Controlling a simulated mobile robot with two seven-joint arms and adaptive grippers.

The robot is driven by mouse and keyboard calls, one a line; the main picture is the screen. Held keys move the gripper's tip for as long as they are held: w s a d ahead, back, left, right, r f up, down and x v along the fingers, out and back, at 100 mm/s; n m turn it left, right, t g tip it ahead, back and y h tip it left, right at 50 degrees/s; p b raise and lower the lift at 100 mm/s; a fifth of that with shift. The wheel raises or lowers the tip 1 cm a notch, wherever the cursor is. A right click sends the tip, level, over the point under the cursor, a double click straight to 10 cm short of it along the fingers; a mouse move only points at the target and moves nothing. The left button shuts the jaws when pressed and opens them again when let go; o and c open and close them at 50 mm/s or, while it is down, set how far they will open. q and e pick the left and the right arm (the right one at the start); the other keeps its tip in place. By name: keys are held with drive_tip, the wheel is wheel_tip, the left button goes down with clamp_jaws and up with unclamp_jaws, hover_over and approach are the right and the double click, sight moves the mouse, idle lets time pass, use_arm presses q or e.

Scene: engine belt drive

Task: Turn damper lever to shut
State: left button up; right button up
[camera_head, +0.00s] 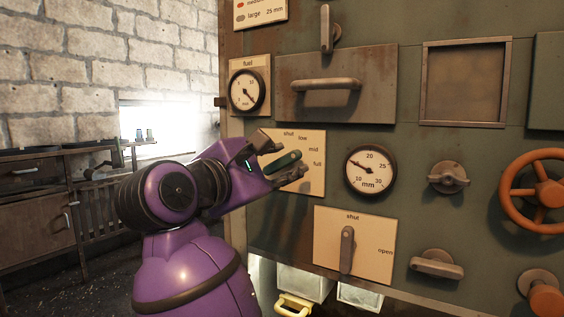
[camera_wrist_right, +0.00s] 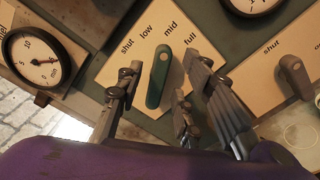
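A green lever (camera_head: 283,162) sits on a pale plate (camera_head: 313,184) marked shut, low, mid and full; I take it to be the damper lever. In the right wrist view the lever (camera_wrist_right: 157,85) has its upper end toward mid. My right gripper (camera_head: 281,153) is in front of this plate. In the right wrist view its fingers (camera_wrist_right: 158,84) are apart, one on each side of the lever, with visible gaps. Whether they touch it is not shown. My left gripper is not in view.
A grey lever (camera_head: 347,250) on a shut/open plate is below right. Dials (camera_head: 370,170) and (camera_head: 247,90), a drawer handle (camera_head: 325,84), a knob (camera_head: 448,177) and an orange handwheel (camera_head: 540,192) stand out from the panel. Metal bins (camera_head: 305,283) are below.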

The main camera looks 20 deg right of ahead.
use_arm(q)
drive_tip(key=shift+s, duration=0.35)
use_arm(e)
drive_tip(key=shift+x, duration=0.85)
clamp_jaws()
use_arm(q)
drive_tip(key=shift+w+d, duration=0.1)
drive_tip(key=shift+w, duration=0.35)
